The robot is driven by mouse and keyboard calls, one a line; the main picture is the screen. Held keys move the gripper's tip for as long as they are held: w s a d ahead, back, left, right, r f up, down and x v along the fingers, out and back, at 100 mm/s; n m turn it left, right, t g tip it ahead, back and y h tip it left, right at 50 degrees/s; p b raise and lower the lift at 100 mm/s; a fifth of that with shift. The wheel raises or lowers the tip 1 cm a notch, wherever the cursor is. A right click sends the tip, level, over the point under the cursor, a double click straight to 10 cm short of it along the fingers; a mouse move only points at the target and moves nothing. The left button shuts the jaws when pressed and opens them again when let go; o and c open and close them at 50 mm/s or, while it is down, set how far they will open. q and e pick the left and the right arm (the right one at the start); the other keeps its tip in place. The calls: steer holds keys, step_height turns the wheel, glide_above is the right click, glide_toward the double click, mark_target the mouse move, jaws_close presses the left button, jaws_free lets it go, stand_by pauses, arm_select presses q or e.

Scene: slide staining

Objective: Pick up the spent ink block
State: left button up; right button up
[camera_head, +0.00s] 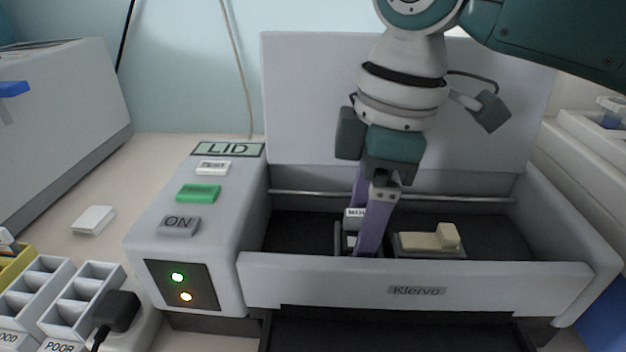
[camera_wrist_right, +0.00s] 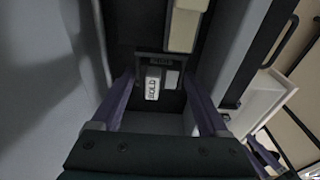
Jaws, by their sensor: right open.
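My right gripper (camera_head: 362,236) reaches down into the open machine, its purple fingers apart. In the right wrist view, a dark block with a white label (camera_wrist_right: 153,84), seemingly reading "BOLD", sits in a slot between the open fingers (camera_wrist_right: 159,78), with gaps on both sides. In the head view this block (camera_head: 354,213) is mostly hidden behind the fingers. A cream block (camera_head: 420,242) with a raised end sits in a grey holder to the right; it also shows in the right wrist view (camera_wrist_right: 184,30). I cannot tell from markings which block is spent. My left gripper is not in view.
The machine's front wall (camera_head: 330,278) and raised lid (camera_head: 310,100) bound the bay. A button panel (camera_head: 165,235) with "LID" and "ON" labels stands left. White trays (camera_head: 75,300) labelled "POOR" and "GOOD" lie at lower left. A small white block (camera_head: 93,220) rests on the counter.

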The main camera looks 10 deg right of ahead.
steer(key=shift+c, duration=0.4)
steer(key=c, duration=1.1)
steer(key=shift+o, duration=0.2)
steer(key=shift+r, duration=0.1)
